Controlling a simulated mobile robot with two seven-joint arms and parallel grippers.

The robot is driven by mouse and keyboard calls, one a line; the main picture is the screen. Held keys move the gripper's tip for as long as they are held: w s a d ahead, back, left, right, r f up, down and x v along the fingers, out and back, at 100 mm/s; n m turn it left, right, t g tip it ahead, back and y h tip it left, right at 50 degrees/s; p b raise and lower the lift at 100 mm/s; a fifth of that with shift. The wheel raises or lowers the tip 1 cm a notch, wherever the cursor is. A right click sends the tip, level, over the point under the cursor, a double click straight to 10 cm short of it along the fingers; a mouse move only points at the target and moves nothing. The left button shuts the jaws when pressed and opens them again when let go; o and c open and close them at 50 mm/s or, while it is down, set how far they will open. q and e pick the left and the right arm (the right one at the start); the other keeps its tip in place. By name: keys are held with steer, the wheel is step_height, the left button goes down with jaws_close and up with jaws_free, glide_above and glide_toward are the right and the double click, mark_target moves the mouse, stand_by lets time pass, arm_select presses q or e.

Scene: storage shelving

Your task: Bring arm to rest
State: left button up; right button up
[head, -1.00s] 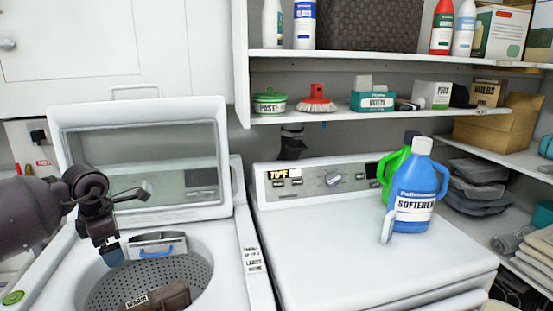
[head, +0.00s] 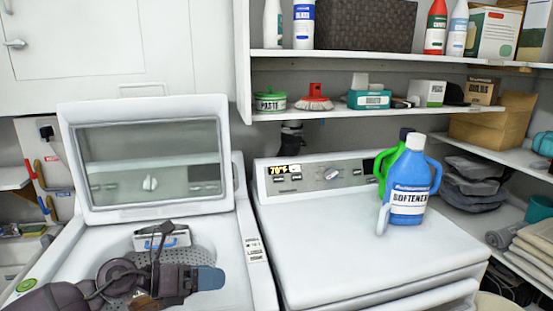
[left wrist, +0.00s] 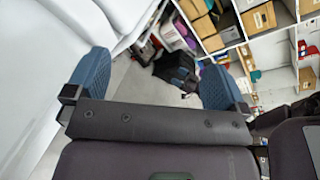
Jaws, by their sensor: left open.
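My left arm comes in from the lower left in the head view. My left gripper (head: 207,279) is over the front of the open washer (head: 30,290), with its blue fingertips pointing right. In the left wrist view the two blue fingers (left wrist: 155,80) stand wide apart with nothing between them. Behind them that view shows the floor and distant shelving. The arm hides much of the washer drum (head: 203,258) and most of the brown item inside it. My right gripper is not in view.
The washer's lid (head: 150,165) stands raised. A dryer (head: 370,265) is to the right, with a blue softener jug (head: 411,180) and a green jug (head: 384,170) on top. Shelves (head: 400,112) with boxes and bottles are above. A white machine side (left wrist: 40,60) is close by in the wrist view.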

arm_select(q)
steer(key=s+a+f+n+t+y, duration=0.25)
steer(key=a+n+t+y, duration=0.4)
steer(key=n, duration=0.95)
steer(key=s+a+f+n+t+y, duration=0.1)
steer(key=s+a+n+t+y, duration=0.55)
steer(key=n, duration=0.85)
steer(key=s+f+n+g+y, duration=0.1)
steer(key=s+f+n+g, duration=0.6)
steer(key=s, duration=0.4)
steer(key=s+f+n+g+y, duration=0.1)
steer(key=s+f+n+g, duration=0.4)
steer(key=s+g, duration=0.4)
steer(key=w+f+m+t+b, duration=0.1)
steer(key=w+f+t+b, duration=0.2)
steer(key=f, duration=0.6)
steer(key=w+f+m+t+b, duration=0.1)
steer(key=w+f+t+b, duration=0.2)
steer(key=f, duration=0.7)
steer(key=shift+a+f+t+h+b, duration=0.25)
steer(key=shift+t+h+b, duration=0.15)
steer(key=shift+t+b, duration=0.8)
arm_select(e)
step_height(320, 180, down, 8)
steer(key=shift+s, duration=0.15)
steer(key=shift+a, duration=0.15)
